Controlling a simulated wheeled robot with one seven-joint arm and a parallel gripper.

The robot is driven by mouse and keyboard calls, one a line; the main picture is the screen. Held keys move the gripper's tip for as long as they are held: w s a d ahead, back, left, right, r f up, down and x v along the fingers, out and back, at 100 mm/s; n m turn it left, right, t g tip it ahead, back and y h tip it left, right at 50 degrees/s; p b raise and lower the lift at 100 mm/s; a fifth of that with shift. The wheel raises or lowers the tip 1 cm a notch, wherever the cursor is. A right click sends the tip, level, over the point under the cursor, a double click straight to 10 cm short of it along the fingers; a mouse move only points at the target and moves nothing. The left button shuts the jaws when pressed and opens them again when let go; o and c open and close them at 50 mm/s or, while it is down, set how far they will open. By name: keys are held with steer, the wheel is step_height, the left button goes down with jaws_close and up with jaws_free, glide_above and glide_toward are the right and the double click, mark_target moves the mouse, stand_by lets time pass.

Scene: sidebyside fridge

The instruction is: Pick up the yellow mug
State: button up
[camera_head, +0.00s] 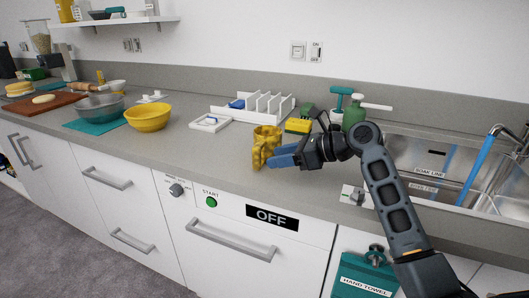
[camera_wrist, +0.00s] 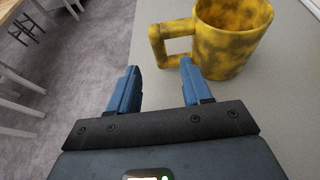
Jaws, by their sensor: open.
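The yellow mug (camera_head: 264,142) with dark blotches stands upright on the grey counter, near its front edge. In the wrist view the mug (camera_wrist: 236,38) is ahead and to the right, with its square handle (camera_wrist: 157,48) pointing left. My gripper (camera_head: 284,158) is beside the mug, on its right in the head view. In the wrist view its blue fingers (camera_wrist: 159,72) are apart with nothing between them. The right fingertip is very close to the handle; I cannot tell whether it touches. The left finger appears over the counter's edge.
A yellow bowl (camera_head: 148,118) and a white tray (camera_head: 210,122) are to the left. A white rack (camera_head: 252,106), a yellow sponge (camera_head: 298,126) and green bottles (camera_head: 354,112) stand behind. The sink (camera_head: 420,158) is at right. Counter between bowl and mug is mostly clear.

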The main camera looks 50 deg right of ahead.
mark_target(261, 159)
steer(key=x, duration=0.5)
jaws_close()
stand_by(0.4)
